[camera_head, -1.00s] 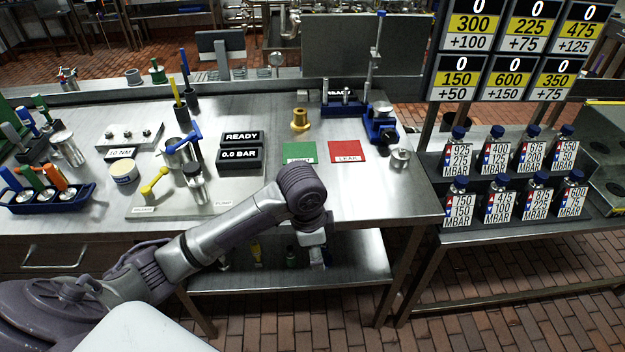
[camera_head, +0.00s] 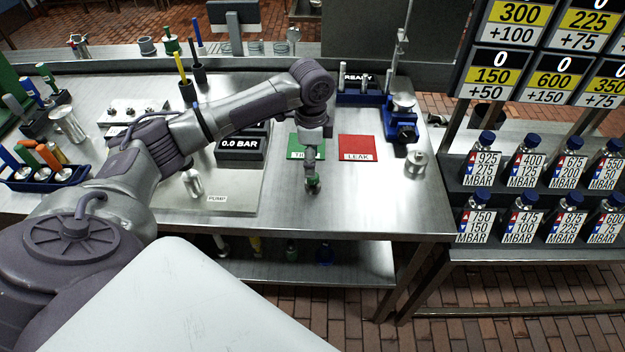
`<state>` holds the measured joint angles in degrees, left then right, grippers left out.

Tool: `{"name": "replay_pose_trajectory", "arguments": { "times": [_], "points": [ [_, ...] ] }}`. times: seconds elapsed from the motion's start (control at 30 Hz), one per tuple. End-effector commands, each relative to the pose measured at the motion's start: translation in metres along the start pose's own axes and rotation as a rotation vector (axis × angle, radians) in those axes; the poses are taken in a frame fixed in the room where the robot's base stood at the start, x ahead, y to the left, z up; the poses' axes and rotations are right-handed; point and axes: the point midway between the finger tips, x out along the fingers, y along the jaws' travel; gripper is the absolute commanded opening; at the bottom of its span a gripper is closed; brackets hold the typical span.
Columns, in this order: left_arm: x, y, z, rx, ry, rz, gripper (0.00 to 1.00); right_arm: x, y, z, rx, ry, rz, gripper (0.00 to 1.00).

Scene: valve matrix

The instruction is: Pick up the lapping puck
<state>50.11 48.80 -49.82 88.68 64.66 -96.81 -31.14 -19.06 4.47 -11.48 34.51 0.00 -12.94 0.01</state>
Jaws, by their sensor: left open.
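A small grey metal puck with a knob on top (camera_head: 416,163), which looks like the lapping puck, stands on the right part of the steel table (camera_head: 400,205). It is near the table's right edge. My left gripper (camera_head: 313,184) points down over the table, in front of the green mat (camera_head: 297,148) and well left of the puck. The gripper is open and apart from the puck. Its fingertips are small and partly dark, and a green patch shows at them. My right gripper is not in view.
The red LEAK mat (camera_head: 357,148) lies between gripper and puck. A blue vise (camera_head: 403,131) stands behind the puck. A rack with several labelled bottles (camera_head: 520,165) is to the right. The table's front strip is clear.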

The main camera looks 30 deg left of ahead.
Motion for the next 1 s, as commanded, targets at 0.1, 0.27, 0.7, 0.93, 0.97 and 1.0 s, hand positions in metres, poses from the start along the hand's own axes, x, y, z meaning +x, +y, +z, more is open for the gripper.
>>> {"name": "replay_pose_trajectory", "arguments": {
  "times": [0.1, 0.27, 0.7, 0.93, 0.97, 1.0],
  "points": [
    [0.008, 0.001, -0.001, 0.001, 0.001, 0.000, 0.62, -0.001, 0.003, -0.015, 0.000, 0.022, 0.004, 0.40],
    [0.022, 0.004, -0.001, 0.001, -0.002, 0.003, 0.62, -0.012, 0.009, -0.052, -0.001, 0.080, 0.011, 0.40],
    [0.062, 0.005, -0.002, 0.002, 0.001, -0.002, 0.62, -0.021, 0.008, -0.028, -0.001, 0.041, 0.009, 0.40],
    [0.061, 0.005, -0.002, 0.001, 0.001, -0.002, 0.40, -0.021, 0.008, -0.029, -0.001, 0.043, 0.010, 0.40],
    [0.061, 0.005, -0.002, 0.001, 0.001, -0.002, 0.35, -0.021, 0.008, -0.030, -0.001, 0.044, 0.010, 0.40],
    [0.061, 0.005, -0.002, 0.001, 0.001, -0.002, 0.28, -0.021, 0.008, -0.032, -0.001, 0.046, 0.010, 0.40]
  ]
}}
